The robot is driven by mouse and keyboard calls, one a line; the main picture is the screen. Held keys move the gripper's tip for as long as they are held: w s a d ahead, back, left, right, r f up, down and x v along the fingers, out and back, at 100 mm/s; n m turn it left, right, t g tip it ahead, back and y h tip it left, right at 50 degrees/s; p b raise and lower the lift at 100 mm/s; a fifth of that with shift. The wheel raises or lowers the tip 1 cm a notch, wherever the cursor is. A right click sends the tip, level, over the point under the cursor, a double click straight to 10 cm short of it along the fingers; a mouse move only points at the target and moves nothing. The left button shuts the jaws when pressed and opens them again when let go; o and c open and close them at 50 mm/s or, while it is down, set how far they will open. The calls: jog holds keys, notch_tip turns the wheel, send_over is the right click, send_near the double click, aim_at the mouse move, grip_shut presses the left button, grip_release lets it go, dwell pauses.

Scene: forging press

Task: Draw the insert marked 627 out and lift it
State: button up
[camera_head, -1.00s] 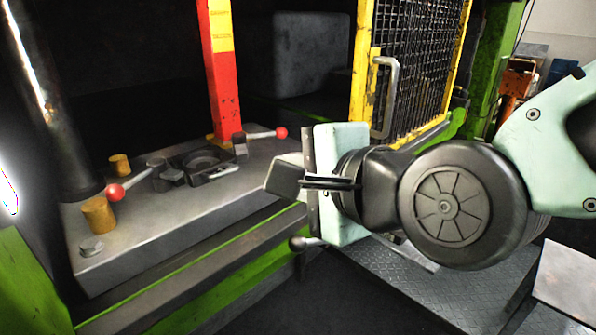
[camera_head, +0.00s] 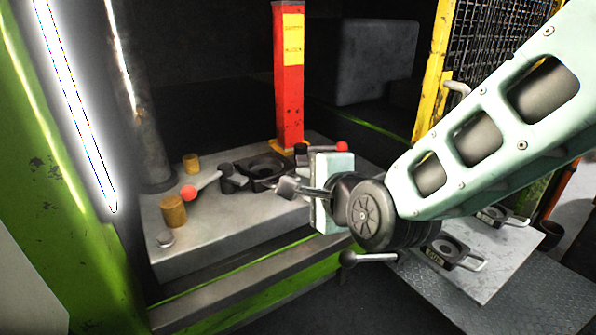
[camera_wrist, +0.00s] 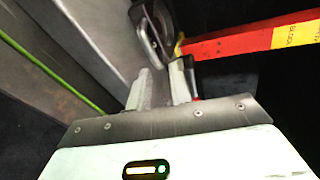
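A dark insert with a round opening (camera_head: 262,166) sits on the grey press bed (camera_head: 225,222), between two clamp levers with red knobs. No number is readable on it. In the wrist view a dark ring-shaped part with a grey loop (camera_wrist: 150,32), apparently this insert, lies beyond the fingertips. My gripper (camera_head: 287,188) is at the right of the insert, near the bed's front edge, partly hiding that side. In the wrist view the two fingers of my gripper (camera_wrist: 166,82) are apart with nothing between them.
A red and yellow safety block (camera_head: 289,85) stands behind the insert. Two brass-coloured posts (camera_head: 173,211) stand at the bed's left. A side table (camera_head: 492,266) at right holds two more dark inserts with handles (camera_head: 440,251). A yellow mesh guard (camera_head: 437,75) is at back right.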

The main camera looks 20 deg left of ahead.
aim_at(301, 180)
jog(key=shift+p+x, duration=0.5)
jog(key=shift+x, duration=1.45)
grip_shut()
